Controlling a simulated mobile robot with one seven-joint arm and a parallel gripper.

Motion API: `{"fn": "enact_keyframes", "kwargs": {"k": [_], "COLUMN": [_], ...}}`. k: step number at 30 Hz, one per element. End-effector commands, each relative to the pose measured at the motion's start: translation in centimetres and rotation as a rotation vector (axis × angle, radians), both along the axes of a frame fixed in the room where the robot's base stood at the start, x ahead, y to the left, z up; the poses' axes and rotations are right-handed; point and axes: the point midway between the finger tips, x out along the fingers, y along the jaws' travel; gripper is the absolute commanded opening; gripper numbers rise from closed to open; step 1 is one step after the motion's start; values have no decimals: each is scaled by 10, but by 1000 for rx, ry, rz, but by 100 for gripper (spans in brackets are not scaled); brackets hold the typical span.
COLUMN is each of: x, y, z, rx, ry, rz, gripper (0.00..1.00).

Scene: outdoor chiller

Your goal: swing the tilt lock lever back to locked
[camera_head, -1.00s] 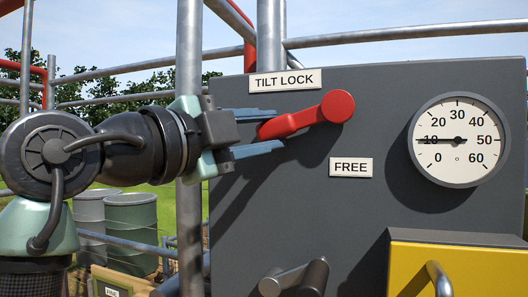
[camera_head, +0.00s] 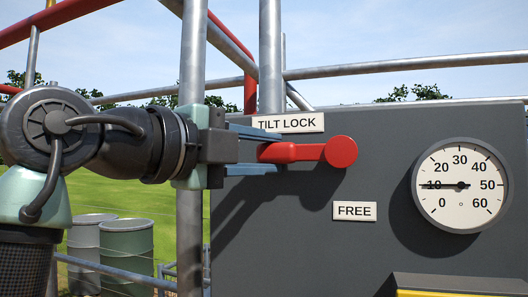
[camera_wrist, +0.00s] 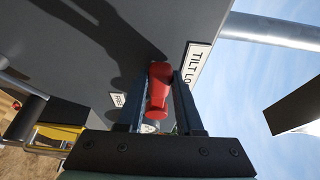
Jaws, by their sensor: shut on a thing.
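The red tilt lock lever (camera_head: 305,152) is mounted on the grey panel (camera_head: 300,235). Its round hub is at the right and its handle points left, about level. The TILT LOCK label (camera_head: 290,123) is above the handle, and the FREE label (camera_head: 354,211) is below the hub. My gripper (camera_head: 278,152) comes from the left and is shut on the handle's end, one finger above and one below. In the wrist view, the lever (camera_wrist: 160,88) stands between the two dark fingers.
A round dial gauge (camera_head: 460,186) is at the panel's right, its needle near 10. A yellow box (camera_head: 460,294) shows at the lower right edge. A vertical grey pole (camera_head: 191,75) stands behind my wrist. Metal rails and green drums (camera_head: 128,248) are beyond.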

Motion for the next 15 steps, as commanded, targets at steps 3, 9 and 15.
{"fn": "enact_keyframes", "kwargs": {"k": [3, 9, 15], "x": [-1, -1, 0], "y": [1, 1, 0], "z": [4, 3, 2], "rx": [2, 1, 0], "ry": [-12, -9, -6], "rz": [5, 3, 2], "gripper": [37, 65, 65]}}
